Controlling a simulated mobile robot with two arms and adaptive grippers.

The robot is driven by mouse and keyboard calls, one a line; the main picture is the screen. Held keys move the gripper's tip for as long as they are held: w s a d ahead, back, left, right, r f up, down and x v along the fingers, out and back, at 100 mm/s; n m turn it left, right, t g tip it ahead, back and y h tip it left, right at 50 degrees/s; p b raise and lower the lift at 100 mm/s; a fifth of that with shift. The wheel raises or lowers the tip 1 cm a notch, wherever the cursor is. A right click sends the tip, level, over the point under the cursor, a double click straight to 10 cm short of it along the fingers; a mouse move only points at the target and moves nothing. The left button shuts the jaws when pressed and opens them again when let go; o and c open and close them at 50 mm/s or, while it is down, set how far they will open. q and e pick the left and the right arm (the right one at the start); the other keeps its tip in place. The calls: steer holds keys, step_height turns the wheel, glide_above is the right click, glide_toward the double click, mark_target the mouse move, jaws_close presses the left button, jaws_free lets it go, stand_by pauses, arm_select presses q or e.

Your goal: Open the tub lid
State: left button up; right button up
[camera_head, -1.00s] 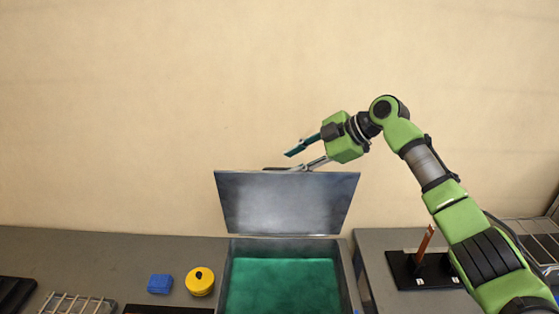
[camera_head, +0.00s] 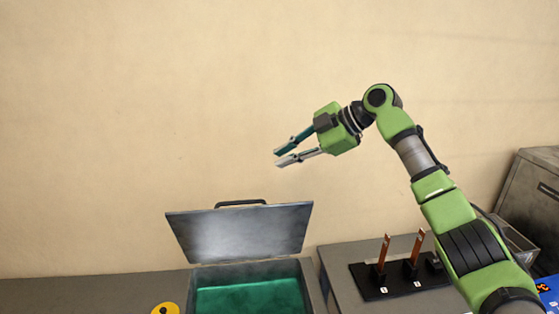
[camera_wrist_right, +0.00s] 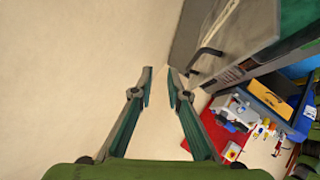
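The tub (camera_head: 312,290) is an open-topped grey box with green contents (camera_head: 250,297). Its grey lid (camera_head: 240,232) stands raised at the back edge, leaning back, with its inner face showing. The dark handle (camera_head: 240,203) shows along the lid's top edge. My right gripper (camera_head: 278,158) is above and right of the handle, apart from it and empty. Its fingers are partly open, with a gap between the tips in the right wrist view (camera_wrist_right: 160,71). A grey panel with a dark handle (camera_wrist_right: 207,53) lies beyond them there. My left gripper is not in view.
A black stand (camera_head: 365,284) with upright copper bars is on the table right of the tub. A yellow round object (camera_head: 165,309) is left of the tub. A grey cabinet (camera_head: 530,205) stands far right. The wall space around the gripper is clear.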

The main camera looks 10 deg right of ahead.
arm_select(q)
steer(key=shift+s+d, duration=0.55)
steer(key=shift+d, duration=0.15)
arm_select(e)
steer(key=v, duration=1.2)
